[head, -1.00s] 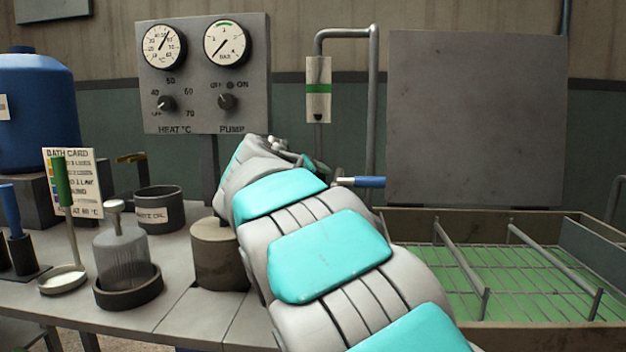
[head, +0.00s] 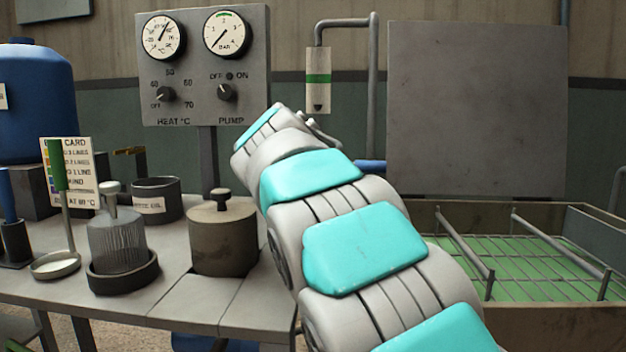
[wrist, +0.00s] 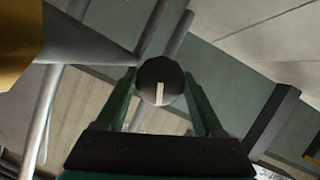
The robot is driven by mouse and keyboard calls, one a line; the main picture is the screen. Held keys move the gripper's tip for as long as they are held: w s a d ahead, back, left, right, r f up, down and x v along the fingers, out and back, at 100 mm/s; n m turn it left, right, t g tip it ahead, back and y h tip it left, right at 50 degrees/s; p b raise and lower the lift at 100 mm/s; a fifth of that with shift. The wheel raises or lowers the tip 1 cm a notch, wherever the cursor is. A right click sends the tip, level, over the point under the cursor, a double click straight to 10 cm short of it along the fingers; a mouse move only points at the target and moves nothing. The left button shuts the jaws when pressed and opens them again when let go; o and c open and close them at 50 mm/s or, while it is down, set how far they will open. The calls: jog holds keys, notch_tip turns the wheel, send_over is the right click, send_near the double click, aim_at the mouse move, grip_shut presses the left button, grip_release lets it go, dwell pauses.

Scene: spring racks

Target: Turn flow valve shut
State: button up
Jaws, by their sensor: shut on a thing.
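In the wrist view, the two green fingers of my gripper (wrist: 160,76) stand on either side of a dark round knob (wrist: 154,90) with a pale mark pointing down the picture. The fingers are shut on this knob. A grey pipe runs behind it. In the head view my arm hides the gripper and the knob, so I cannot tell for sure that it is the flow valve.
A grey panel (head: 205,60) carries two gauges and the heat and pump knobs. A wire-racked tray (head: 530,310) is at right.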

jog(key=shift+d+f+m+y+b, duration=0.1)
jog(key=shift+m+y+b, duration=1.15)
jog(key=shift+b, duration=0.75)
jog(key=shift+m, duration=0.25)
jog(key=o, duration=1.3)
